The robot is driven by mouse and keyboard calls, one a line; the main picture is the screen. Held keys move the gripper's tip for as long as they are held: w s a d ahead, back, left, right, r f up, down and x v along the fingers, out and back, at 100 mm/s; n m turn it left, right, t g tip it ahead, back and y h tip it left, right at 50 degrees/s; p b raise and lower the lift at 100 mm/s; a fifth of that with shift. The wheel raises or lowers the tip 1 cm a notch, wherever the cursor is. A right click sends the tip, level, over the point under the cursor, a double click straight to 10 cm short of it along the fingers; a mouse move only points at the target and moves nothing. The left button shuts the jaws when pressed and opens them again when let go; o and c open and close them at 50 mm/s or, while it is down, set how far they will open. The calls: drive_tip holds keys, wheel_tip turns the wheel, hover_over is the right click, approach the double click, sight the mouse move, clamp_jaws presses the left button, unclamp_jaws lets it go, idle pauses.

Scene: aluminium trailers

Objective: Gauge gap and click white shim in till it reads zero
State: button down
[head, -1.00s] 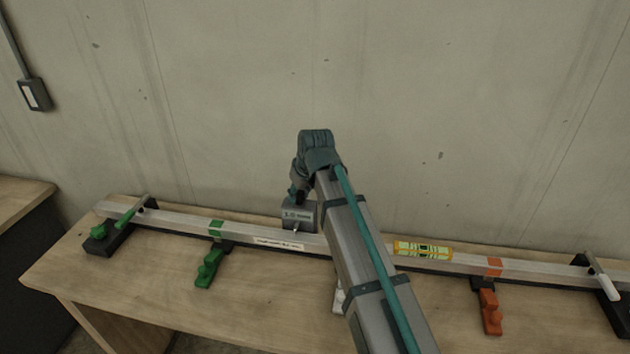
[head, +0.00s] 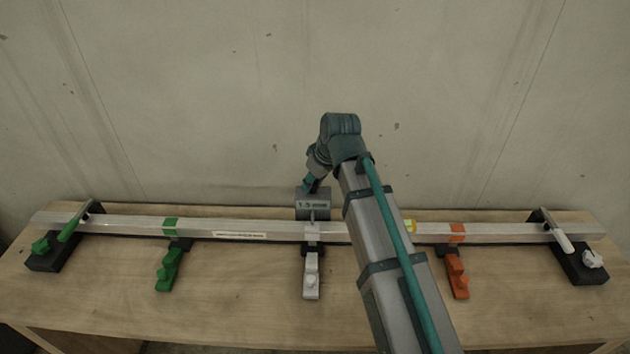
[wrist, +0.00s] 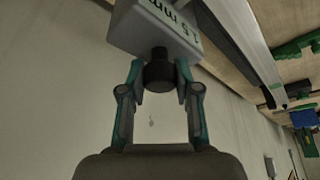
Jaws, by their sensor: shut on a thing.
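My gripper (wrist: 159,78) is shut on the black knob of a grey gauge block (wrist: 148,28). In the head view the gauge (head: 313,205) reads about 1.5 mm, and its thin tip is at the white mark on the long aluminium bar (head: 265,228); I cannot tell whether it touches. The white stepped shim (head: 311,278) lies in front of the bar below that mark, its far end at a dark holder by the bar. A green shim (head: 168,272) sits to the left and an orange shim (head: 457,279) to the right, each by a matching band.
The wooden bench (head: 235,300) is clear between the shims.

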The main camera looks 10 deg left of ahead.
drive_tip(key=c, duration=0.8)
unclamp_jaws()
drive_tip(key=v, duration=1.2)
drive_tip(key=shift+s, duration=0.1)
